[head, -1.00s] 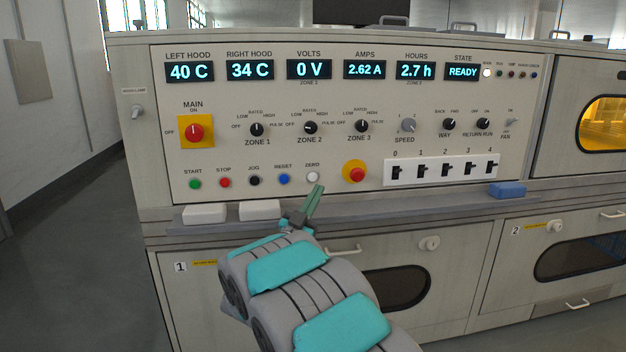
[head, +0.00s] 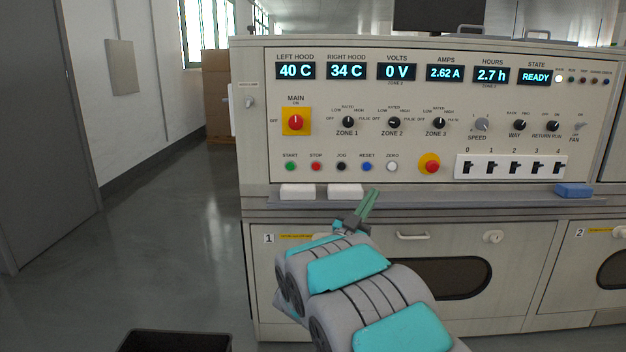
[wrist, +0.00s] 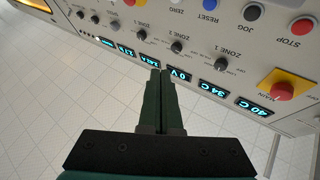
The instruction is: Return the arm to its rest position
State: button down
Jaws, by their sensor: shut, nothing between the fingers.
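My gripper (head: 370,203) is shut and empty in the head view. It is in front of the lower part of the control panel (head: 270,150), near the ledge, with its fingers pointing up and slightly right. In the wrist view the closed green fingers (wrist: 159,75) lie together, and the panel appears upside down beyond them. I see no contact between the fingers and the panel, though the exact gap cannot be told. My arm reaches up from the bottom of the head view.
Two white blocks (head: 297,191) and a blue block (head: 574,190) lie on the ledge (head: 450,198). The state display (head: 536,76) reads READY. A black bin (head: 175,341) stands at the lower left. Open floor (head: 150,240) lies left of the cabinet, with a cardboard box (head: 217,95) farther back.

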jog(key=s+a+f+n+g+y, duration=0.45)
jog(key=f+n+y, duration=0.2)
jog(key=y, duration=0.65)
jog(key=s+a+f+n+g+y, duration=0.1)
jog(key=s+f+g, duration=0.2)
jog(key=s, duration=0.4)
jog(key=s+a+f+n+g+y, duration=0.1)
jog(key=s+f+g+y, duration=0.2)
jog(key=s, duration=0.4)
jog(key=s+d+f+g+h, duration=0.1)
jog(key=s+d+g, duration=0.1)
jog(key=s, duration=0.9)
jog(key=s+d+f+n+g+h, duration=0.1)
jog(key=s+d+f+g, duration=0.1)
jog(key=s, duration=1)
jog(key=s+d+f+g, duration=0.2)
jog(key=s+g, duration=0.4)
jog(key=s, duration=0.6)
jog(key=shift+d+f+h+p, duration=0.2)
jog(key=shift+d+h+p, duration=0.2)
jog(key=shift+d, duration=0.4)
jog(key=shift+w+n, duration=0.15)
jog(key=shift+n, duration=0.1)
